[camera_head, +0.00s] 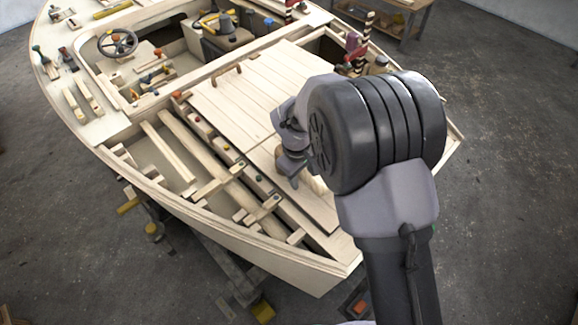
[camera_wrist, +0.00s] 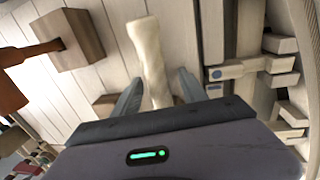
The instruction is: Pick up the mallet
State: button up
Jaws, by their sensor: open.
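The mallet shows in the wrist view as a pale, smooth wooden handle (camera_wrist: 149,52) with a flared far end, lying over the planked hatch. A brown block (camera_wrist: 104,103) beside the left finger looks like part of its head; the rest is hidden behind my gripper. My gripper (camera_wrist: 157,88) is open, one finger on each side of the handle, with gaps showing. I cannot tell how far above the hatch the fingertips are. In the head view my gripper (camera_head: 292,172) is low over the hatch, and the arm hides most of the mallet.
A brown wooden block (camera_wrist: 68,38) with a reddish-brown bar stands left of the handle in the wrist view. A side rail with small blocks (camera_wrist: 250,67) runs along the right. The planked hatch (camera_head: 235,110) has a brown grip (camera_head: 227,75); its boards there are clear.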

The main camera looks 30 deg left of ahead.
jog(key=shift+r, duration=0.1)
grip_shut()
